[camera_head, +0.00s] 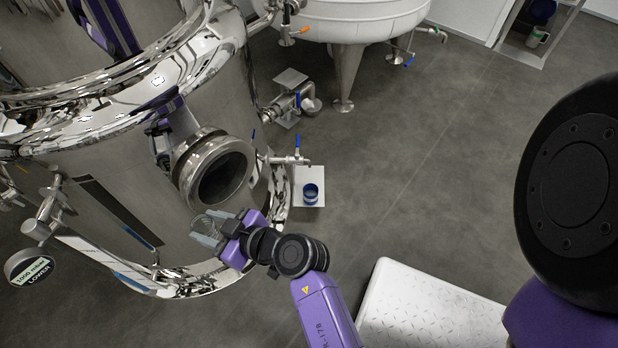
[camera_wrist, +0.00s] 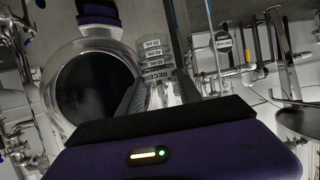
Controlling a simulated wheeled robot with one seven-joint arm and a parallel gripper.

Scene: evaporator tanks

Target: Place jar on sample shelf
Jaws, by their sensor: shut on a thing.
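My gripper (camera_head: 207,238) is in front of the large steel tank, just below its round port. It is shut on a clear jar (camera_head: 209,224), seen small in the head view. In the wrist view the jar (camera_wrist: 155,58) stands between the fingers (camera_wrist: 158,92) and carries white labels with dark print. A white-framed shelf unit (camera_head: 518,52) stands at the top right, with a small green-marked container (camera_head: 537,38) in it. I cannot tell for certain whether this is the sample shelf.
The steel tank (camera_head: 110,200) and its open port (camera_head: 222,178) are close to my gripper. A tap (camera_head: 290,160) sticks out above a white plate (camera_head: 307,172) bearing a blue container (camera_head: 311,193). A white vessel (camera_head: 345,20) stands behind. Grey floor (camera_head: 430,150) is clear at centre right.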

